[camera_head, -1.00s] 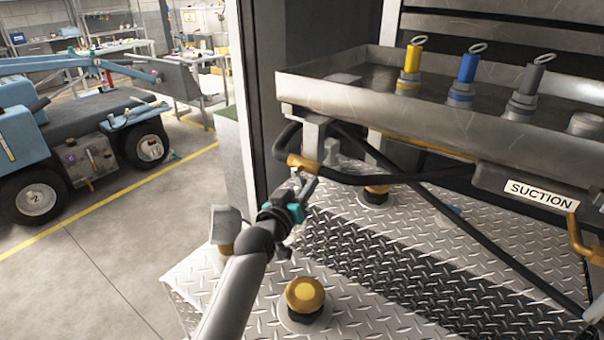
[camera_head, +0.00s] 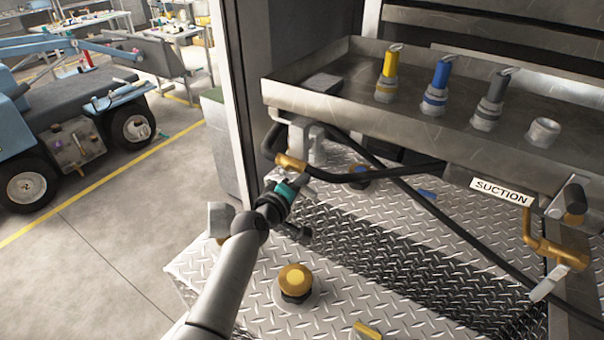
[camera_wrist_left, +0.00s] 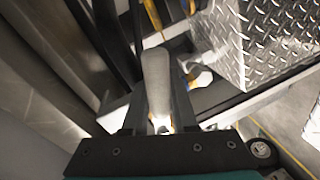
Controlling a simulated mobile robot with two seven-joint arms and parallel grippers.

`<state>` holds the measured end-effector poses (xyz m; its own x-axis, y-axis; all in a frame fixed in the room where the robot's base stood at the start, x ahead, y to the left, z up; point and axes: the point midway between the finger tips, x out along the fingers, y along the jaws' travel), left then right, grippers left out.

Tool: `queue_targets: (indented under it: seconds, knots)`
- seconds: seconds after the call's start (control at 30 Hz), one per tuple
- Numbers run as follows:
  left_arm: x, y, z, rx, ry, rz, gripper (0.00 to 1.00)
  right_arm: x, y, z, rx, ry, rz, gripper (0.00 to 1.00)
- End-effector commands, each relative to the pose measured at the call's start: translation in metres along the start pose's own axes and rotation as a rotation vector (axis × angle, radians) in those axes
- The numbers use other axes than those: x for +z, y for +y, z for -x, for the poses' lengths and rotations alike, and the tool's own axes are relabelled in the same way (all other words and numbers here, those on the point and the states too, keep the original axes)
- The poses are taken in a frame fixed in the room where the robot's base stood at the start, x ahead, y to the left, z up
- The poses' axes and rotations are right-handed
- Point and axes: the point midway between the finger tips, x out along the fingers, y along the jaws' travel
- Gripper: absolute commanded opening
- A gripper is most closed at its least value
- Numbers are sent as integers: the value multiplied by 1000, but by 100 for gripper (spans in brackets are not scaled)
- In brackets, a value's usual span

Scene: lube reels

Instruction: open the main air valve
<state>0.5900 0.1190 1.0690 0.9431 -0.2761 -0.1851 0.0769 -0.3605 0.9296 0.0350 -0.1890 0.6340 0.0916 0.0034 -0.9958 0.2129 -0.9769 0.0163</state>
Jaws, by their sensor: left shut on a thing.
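A brass valve fitting (camera_head: 291,162) sits on the black hose below the front left corner of the metal tray. My left gripper (camera_head: 289,182) is just below the fitting, with its teal band showing. In the left wrist view, a pale grey valve handle (camera_wrist_left: 157,82) lies lengthwise between the two dark fingers of my left gripper (camera_wrist_left: 160,118), which is shut on it. In the head view, the gripper mostly hides this handle. I cannot tell from these views how far the valve is turned. My right gripper is not in view.
The metal tray (camera_head: 330,103) above holds yellow, blue and grey nozzles. A SUCTION label (camera_head: 502,191) and another brass valve (camera_head: 553,250) are at right. A brass-capped knob (camera_head: 296,279) stands on the diamond-plate deck below. Black hoses cross near the gripper. Open floor lies left.

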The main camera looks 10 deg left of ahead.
Motion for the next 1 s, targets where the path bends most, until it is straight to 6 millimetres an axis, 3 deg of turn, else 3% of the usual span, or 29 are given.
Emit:
queue_targets:
  seconds: [0.4, 1.0]
  knots:
    - [-1, 13, 2, 0, -52, 262, 0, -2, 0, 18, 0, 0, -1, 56]
    - [-1, 16, 3, 1, -67, 337, 0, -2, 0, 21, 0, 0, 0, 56]
